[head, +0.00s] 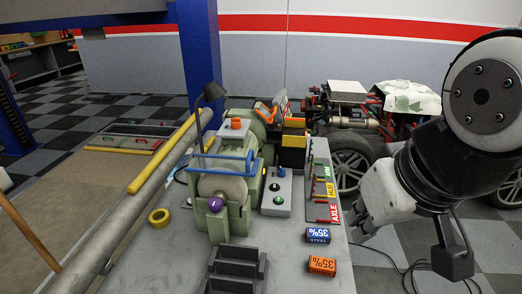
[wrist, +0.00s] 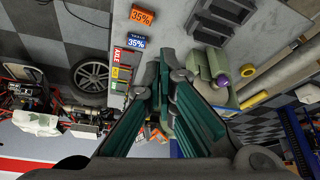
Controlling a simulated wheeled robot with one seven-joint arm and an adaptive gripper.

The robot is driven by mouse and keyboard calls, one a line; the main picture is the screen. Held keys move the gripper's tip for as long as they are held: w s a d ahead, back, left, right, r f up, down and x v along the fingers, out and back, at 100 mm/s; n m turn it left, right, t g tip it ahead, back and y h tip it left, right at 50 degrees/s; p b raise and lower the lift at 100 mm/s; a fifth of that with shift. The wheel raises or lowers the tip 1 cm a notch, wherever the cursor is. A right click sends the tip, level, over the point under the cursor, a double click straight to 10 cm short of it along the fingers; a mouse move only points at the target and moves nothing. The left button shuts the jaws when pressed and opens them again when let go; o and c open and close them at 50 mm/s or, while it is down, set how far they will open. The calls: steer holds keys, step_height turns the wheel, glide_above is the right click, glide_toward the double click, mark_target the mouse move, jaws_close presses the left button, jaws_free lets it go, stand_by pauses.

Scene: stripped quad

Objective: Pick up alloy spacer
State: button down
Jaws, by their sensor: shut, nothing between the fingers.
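Two small labelled blocks lie on the grey bench top near its front right: an orange block (head: 322,265) marked 35% and a blue block (head: 318,235) marked 35% STEEL. In the wrist view the orange block (wrist: 142,15) and blue block (wrist: 136,43) show near the top. I cannot read the word alloy on either, so I cannot tell which is the alloy spacer. My gripper (wrist: 172,72) is shut and empty, its green-padded fingers together. It points toward the bench from above the right side, apart from both blocks.
A dark slotted rack (head: 235,272) stands left of the blocks. A green grinder-like machine (head: 222,195) with a purple knob and a yellow tape roll (head: 159,217) are farther left. AXLE, HUB and ARM labels (head: 331,192) line the bench's right edge. A stripped vehicle (head: 350,125) stands behind.

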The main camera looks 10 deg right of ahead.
steer(key=c, duration=1.6)
jaws_free()
steer(key=shift+w+d, duration=0.15)
steer(key=o, duration=0.5)
steer(key=w+d+f+m, duration=0.1)
steer(key=w+d+f+m+g+h+p, duration=0.1)
steer(key=m, duration=0.1)
steer(key=w+d+f+m+g+p, duration=0.1)
steer(key=shift+w+d+f+m+h, duration=0.15)
steer(key=shift+d+f+m+h, duration=0.15)
steer(key=shift+d+m, duration=0.1)
steer(key=d+f+m+g+y+p, duration=0.2)
steer(key=d+f+m+g+p, duration=0.3)
steer(key=f+m, duration=0.6)
steer(key=a+f+m+t+y, duration=0.1)
steer(key=f, duration=0.4)
steer(key=w+a+f+m+t+y, duration=0.1)
steer(key=a+f+m, duration=0.1)
steer(key=f, duration=0.4)
steer(key=a+f+m+t+y, duration=0.1)
steer(key=f+m+y, duration=0.1)
steer(key=f, duration=0.3)
steer(key=shift+w+a+f, duration=0.15)
steer(key=shift+a+f, duration=0.15)
steer(key=shift+x, duration=2.2)
